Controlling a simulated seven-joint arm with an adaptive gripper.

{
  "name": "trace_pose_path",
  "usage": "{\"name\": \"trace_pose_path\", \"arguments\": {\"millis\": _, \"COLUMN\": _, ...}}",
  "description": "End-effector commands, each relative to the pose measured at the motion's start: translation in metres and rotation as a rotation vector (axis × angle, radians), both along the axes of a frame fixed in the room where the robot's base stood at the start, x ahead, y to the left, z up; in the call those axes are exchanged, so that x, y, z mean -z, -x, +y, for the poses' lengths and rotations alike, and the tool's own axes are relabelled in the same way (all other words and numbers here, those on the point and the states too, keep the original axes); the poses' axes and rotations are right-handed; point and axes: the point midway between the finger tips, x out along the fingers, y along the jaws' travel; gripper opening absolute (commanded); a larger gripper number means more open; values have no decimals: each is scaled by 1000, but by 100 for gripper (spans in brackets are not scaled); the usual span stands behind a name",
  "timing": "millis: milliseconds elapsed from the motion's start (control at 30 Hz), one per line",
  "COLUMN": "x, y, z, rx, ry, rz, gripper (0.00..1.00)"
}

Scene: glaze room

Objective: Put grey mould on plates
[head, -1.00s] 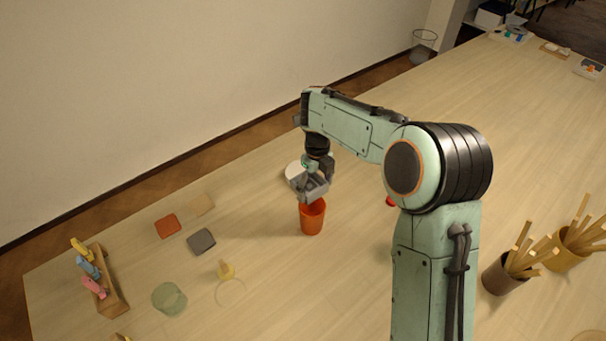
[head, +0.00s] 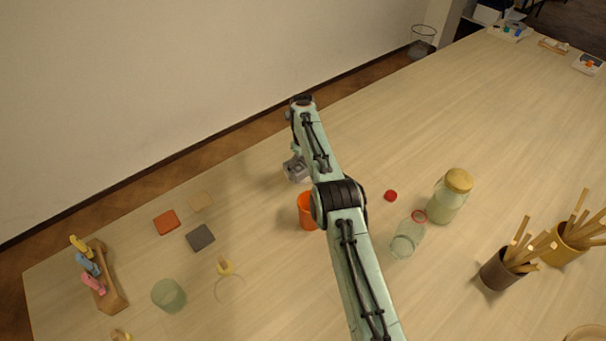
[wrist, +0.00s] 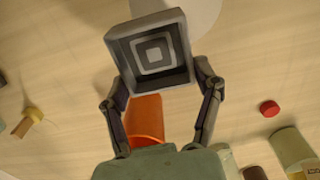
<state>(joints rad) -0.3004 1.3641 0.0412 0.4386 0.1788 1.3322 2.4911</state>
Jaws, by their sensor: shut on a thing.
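The grey mould (wrist: 150,52), a square block with stepped concentric squares, is held between the two fingers of my gripper (wrist: 165,84) in the wrist view. In the head view the mould (head: 297,173) shows small beside my arm, and my arm hides most of the gripper. A pale round plate (wrist: 201,14) lies on the table beyond the mould in the wrist view, partly covered by it. I cannot make the plate out clearly in the head view now. I cannot tell whether the mould touches it.
An orange cup (head: 305,211) stands close by, beneath my arm; it also shows between the fingers in the wrist view (wrist: 146,117). Flat red (head: 166,222), beige and dark grey (head: 201,237) tiles lie left. Glass jars (head: 448,200) and a red lid (head: 390,195) are right.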

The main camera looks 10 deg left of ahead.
Motion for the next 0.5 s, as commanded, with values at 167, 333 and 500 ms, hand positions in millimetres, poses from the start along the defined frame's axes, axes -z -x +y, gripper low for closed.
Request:
{"name": "trace_pose_path", "arguments": {"millis": 167, "x": 25, "y": 1, "z": 0, "rx": 1, "ry": 0, "rz": 4, "gripper": 26}}
{"name": "trace_pose_path", "arguments": {"millis": 333, "x": 26, "y": 1, "z": 0, "rx": 1, "ry": -1, "rz": 2, "gripper": 26}}
{"name": "trace_pose_path", "arguments": {"millis": 500, "x": 28, "y": 1, "z": 0, "rx": 1, "ry": -1, "rz": 2, "gripper": 26}}
